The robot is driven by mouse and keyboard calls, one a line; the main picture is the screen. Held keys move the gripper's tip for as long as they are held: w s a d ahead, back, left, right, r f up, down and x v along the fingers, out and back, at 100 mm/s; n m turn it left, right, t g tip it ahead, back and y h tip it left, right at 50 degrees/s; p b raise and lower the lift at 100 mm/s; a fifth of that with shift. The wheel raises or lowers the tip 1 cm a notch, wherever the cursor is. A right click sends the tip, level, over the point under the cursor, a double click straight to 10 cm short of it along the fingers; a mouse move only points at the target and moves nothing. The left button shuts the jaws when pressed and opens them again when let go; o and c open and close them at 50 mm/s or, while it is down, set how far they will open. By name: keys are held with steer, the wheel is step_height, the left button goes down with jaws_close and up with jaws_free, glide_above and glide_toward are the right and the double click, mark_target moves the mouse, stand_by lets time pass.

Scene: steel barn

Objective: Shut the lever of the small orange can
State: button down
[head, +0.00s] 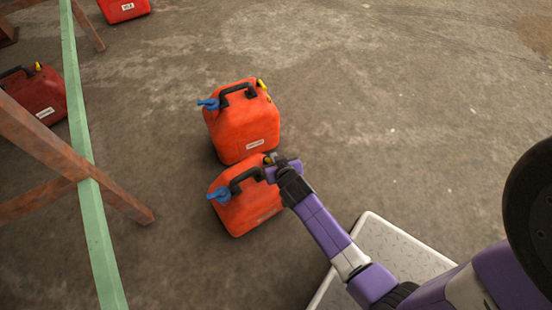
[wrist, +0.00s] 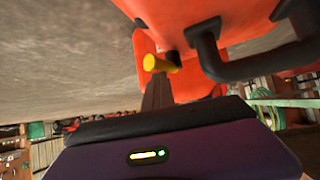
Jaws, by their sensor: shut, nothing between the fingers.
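The small orange can (head: 240,215) stands on the concrete floor in front of a taller orange can. It has a black carry handle (head: 243,179) and a blue spout cap (head: 219,195). My gripper (head: 271,173) is shut and empty at the right end of its top, partly hiding it. In the wrist view, which looks upside down, a yellow lever (wrist: 154,63) on a dark base stands right by my dark fingers (wrist: 158,93). I cannot tell whether they touch. The can's body (wrist: 180,18) and handle (wrist: 212,58) fill the top of that view.
The taller orange can (head: 242,135) stands close behind, with its own blue cap and yellow lever (head: 261,84). A rusty trestle (head: 110,195) with a green beam (head: 84,140) is at left. Red cans stand beyond it (head: 42,95) and at the back (head: 124,10). Floor at right is clear.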

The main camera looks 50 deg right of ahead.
steer(key=shift+a, duration=0.2)
steer(key=shift+d, duration=0.1)
steer(key=shift+w, duration=0.15)
steer(key=shift+w+d, duration=0.35)
steer(key=shift+w, duration=0.3)
